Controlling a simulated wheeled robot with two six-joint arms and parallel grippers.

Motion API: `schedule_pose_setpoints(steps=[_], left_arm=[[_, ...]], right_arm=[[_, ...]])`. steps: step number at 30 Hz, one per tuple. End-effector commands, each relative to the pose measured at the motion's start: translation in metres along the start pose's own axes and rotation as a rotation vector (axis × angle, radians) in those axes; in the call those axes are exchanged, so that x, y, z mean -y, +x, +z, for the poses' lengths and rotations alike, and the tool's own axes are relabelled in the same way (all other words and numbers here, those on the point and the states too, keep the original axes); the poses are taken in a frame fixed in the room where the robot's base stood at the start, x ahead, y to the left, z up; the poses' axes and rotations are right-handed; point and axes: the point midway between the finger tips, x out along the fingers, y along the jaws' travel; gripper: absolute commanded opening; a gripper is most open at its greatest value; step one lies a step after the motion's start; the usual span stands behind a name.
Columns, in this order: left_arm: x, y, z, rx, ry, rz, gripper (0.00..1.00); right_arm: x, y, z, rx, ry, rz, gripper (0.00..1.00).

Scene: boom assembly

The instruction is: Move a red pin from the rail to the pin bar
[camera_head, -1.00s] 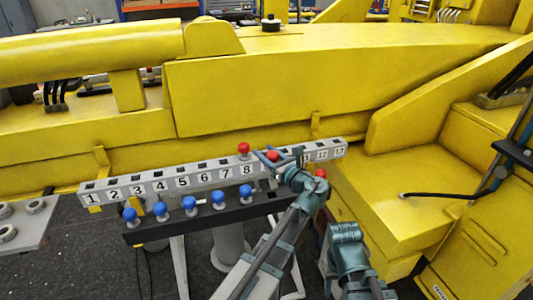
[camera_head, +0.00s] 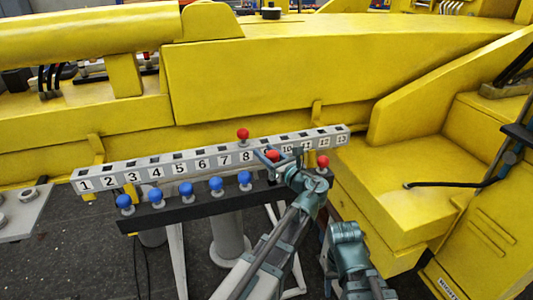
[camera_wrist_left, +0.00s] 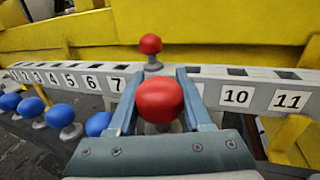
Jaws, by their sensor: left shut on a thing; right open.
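My left gripper (camera_head: 268,155) is shut on a red pin (camera_head: 273,156), which stands upright between its fingers. In the left wrist view the held pin (camera_wrist_left: 159,100) is in front of the rail's face, covering labels between 7 and 10; its lower end is hidden. The grey numbered rail (camera_head: 133,176) carries another red pin (camera_head: 242,133) at slot 8. The black pin bar (camera_head: 170,215) lies in front of the rail, with several blue pins (camera_head: 186,188). A further red pin (camera_head: 323,161) stands near its right end. My right gripper (camera_head: 347,232) is lower right, its fingertips unclear.
Large yellow boom bodywork (camera_head: 280,85) stands behind the rail, and a yellow block (camera_head: 400,200) to the right. A grey plate with metal rings (camera_head: 28,194) is at far left. Stand legs are below the bar.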

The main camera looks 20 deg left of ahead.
Motion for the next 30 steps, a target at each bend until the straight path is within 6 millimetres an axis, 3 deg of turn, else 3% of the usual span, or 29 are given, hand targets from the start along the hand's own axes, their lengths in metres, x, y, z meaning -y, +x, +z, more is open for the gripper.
schedule_pose_setpoints(steps=[14, 30], left_arm=[[0.0, 0.0, -0.001, 0.001, 0.0, 0.0, 0.0], [0.0, 0.0, -0.019, 0.001, 0.0, 0.0, 0.0]], right_arm=[[0.0, 0.001, 0.0, 0.0, 0.0, 0.0, 0.5], [0.002, 0.019, -0.001, 0.0, 0.0, 0.0, 0.5]])
